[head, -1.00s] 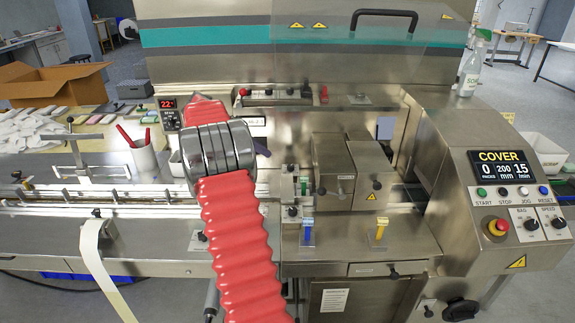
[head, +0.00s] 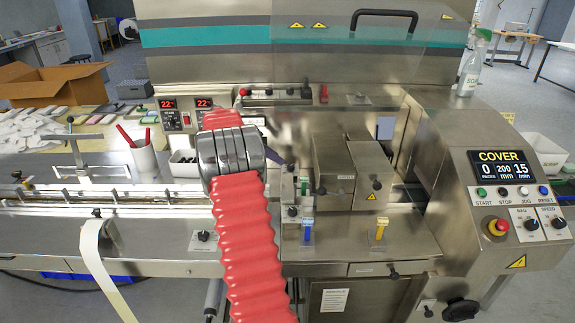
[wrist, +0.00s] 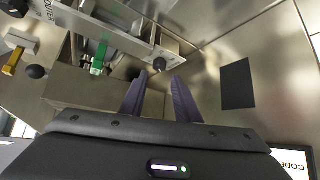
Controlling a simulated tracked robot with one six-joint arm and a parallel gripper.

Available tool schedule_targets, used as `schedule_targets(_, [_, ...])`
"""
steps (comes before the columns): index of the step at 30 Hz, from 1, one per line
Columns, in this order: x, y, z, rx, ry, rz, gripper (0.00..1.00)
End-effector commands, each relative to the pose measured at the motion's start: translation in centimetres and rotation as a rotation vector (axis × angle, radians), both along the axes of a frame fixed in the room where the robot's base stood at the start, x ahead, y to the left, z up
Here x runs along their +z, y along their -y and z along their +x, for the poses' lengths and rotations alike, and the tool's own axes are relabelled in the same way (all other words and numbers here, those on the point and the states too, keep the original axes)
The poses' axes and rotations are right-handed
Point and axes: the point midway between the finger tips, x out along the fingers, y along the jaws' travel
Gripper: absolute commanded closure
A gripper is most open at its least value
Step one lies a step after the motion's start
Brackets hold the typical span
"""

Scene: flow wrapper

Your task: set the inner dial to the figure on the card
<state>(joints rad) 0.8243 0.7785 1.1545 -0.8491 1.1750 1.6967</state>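My gripper (wrist: 159,76) shows two dark purple fingers, apart, with nothing between them. A small dark round knob (wrist: 159,64) on a metal bracket lies just beyond the fingertips; I cannot tell whether they touch it. In the head view my red-sleeved arm hides most of the gripper, near the small metal posts in the middle of the machine. I cannot make out the inner dial or its figure for certain. A white label reading "CODE", partly cut off (wrist: 291,163), is at the lower right of the wrist view; I cannot tell if it is the card.
A green clamp (wrist: 98,58) and a black ball knob (wrist: 37,72) are left of the fingers. Blue (head: 308,230) and yellow (head: 380,229) levers stand on the front ledge. Steel boxes (head: 334,172) stand right of my arm. The control panel (head: 503,172) is far right.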

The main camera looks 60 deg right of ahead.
Motion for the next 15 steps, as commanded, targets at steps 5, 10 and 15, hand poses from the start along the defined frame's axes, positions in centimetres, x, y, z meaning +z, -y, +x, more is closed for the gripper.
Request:
schedule_targets(5, [-2.1,1.6,-1.2,-0.002,-0.001,0.002,0.71])
schedule_targets(10, [-3.8,3.1,-2.2,-0.001,-0.001,0.002,0.71])
schedule_targets(15, [-4.9,4.0,-2.9,0.000,0.000,0.000,0.71])
